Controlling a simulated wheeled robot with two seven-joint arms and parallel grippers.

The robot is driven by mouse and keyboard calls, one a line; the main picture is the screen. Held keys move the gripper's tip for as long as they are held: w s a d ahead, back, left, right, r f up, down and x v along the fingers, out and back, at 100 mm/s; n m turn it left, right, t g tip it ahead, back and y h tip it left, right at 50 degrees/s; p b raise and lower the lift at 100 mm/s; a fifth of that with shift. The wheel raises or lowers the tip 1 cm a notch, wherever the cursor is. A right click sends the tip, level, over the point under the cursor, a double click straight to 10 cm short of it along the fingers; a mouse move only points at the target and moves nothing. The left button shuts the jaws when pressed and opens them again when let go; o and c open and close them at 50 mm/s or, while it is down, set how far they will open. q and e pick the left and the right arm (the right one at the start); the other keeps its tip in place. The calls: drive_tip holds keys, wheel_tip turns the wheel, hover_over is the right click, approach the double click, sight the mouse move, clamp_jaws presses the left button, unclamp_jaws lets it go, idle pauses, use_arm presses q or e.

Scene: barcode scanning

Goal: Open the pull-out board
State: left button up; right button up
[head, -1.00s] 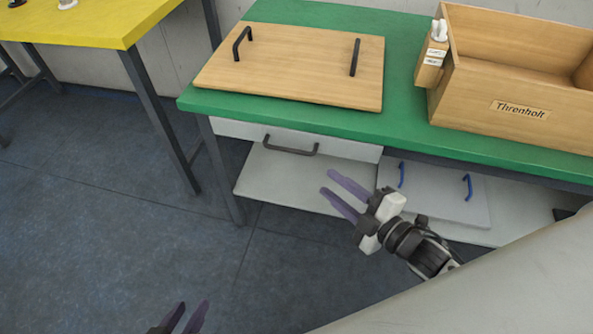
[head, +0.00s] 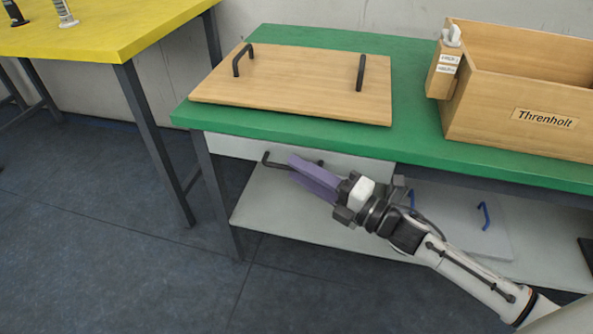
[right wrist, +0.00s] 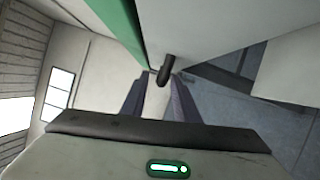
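The pull-out board shows as a white front panel (head: 226,147) just under the green tabletop, shut against the table. Its black bar handle (head: 271,162) is partly covered by my right gripper in the head view. My right gripper (head: 293,168) has purple fingers reaching to the handle from the lower right. In the right wrist view the black handle (right wrist: 166,70) lies at the fingertips, between the two spread fingers (right wrist: 160,80). The fingers look open, with a gap between them; I cannot tell whether they touch the handle. My left gripper is out of view.
A wooden board (head: 300,85) with two black handles lies on the green table (head: 415,140). A wooden crate (head: 480,120) labelled Threnholt stands to its right. A lower white shelf (head: 270,210) holds a panel with blue handles (head: 484,215). A yellow table (head: 110,35) stands left.

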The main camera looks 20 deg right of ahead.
drive_tip(key=shift+x, duration=0.8)
clamp_jaws()
